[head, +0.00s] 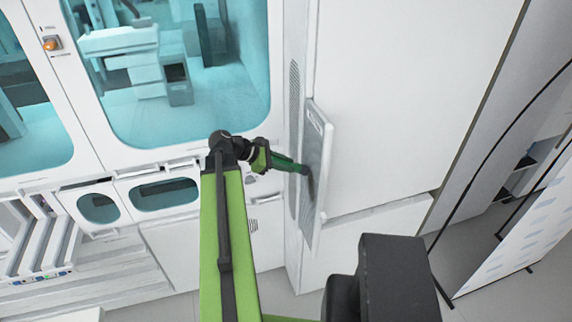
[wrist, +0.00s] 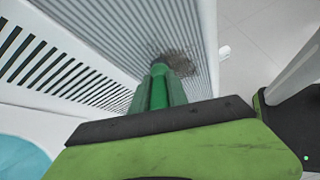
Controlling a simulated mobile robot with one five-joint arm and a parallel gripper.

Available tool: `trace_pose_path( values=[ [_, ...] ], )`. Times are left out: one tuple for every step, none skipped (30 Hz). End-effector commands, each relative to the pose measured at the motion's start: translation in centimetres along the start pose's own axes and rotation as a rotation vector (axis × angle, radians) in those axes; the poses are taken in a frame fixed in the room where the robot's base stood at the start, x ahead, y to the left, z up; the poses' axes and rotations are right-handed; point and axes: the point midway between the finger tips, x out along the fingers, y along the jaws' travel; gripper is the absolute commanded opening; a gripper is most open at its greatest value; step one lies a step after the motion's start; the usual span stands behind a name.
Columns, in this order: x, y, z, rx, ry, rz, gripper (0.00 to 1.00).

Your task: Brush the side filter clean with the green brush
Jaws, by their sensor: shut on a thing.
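The green brush (head: 286,163) is held in my gripper (head: 262,158) and points right towards the side filter (head: 314,160). The filter is a grey ribbed panel in a white frame on the side of the white machine. In the wrist view the brush's green handle (wrist: 159,90) reaches up to the ribbed filter (wrist: 110,32). A dark brown patch (wrist: 176,63) shows at the brush's far end; I cannot tell bristles from dirt there. The brush end appears at or very near the filter face. The gripper's fingertips are largely hidden in both views.
The white machine (head: 390,90) has blue-tinted windows (head: 190,100) to the left and slotted vents (wrist: 35,58) beside the filter. A black curved pole and a white panel (head: 525,225) stand at right.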

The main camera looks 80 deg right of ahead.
Motion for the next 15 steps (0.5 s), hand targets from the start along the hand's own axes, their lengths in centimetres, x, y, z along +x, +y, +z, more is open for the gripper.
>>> trace_pose_path(
  values=[
    [-0.1,0.1,0.2,0.0,-0.002,0.0,0.0],
    [-0.2,0.1,0.4,0.0,-0.002,0.0,0.0],
    [-0.3,0.2,0.6,0.0,-0.002,0.0,0.0],
    [-0.5,0.2,0.8,0.0,-0.002,0.0,0.0],
    [-0.6,0.3,0.9,0.0,-0.002,0.0,0.0],
    [-0.8,0.4,1.2,0.0,-0.002,0.0,0.0],
    [-0.9,0.4,1.4,0.0,-0.002,0.0,0.0],
    [-1.0,0.5,1.5,0.0,-0.002,0.0,0.0],
    [-1.1,0.5,1.6,0.0,-0.002,0.0,0.0],
    [-1.1,0.5,1.7,0.0,-0.002,0.0,0.0],
    [-1.1,0.5,1.6,0.0,-0.002,0.0,0.0],
    [-1.1,0.5,1.6,0.0,-0.002,0.0,0.0],
    [-1.0,0.5,1.6,0.0,-0.002,0.0,0.0],
    [-1.0,0.5,1.6,0.0,-0.002,0.0,0.0],
    [-1.1,0.5,1.6,0.0,-0.002,0.0,0.0]
  ],
)
